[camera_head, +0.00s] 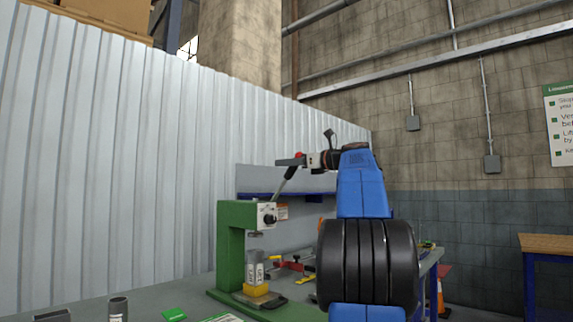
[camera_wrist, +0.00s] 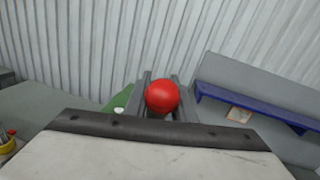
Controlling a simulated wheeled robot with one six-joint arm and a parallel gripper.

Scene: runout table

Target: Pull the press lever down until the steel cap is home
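The green arbor press (camera_head: 229,245) stands on the bench in the head view. Its lever (camera_head: 284,185) slants up to the right and ends in a red ball knob (camera_head: 298,155), which also shows in the wrist view (camera_wrist: 162,96). My gripper (camera_head: 288,162) is at the lever's top end; in the wrist view its two fingers (camera_wrist: 162,90) flank the knob, and whether they press on the lever is hidden. A grey cylindrical piece (camera_head: 255,268) stands upright in a yellow holder (camera_head: 255,290) below the ram (camera_head: 255,234), with a gap between. The steel cap cannot be told apart from the cylinder.
Tools with red and yellow parts (camera_head: 290,265) lie behind the press. A corrugated wall (camera_head: 120,160) runs behind the bench. My blue arm blocks the right part.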

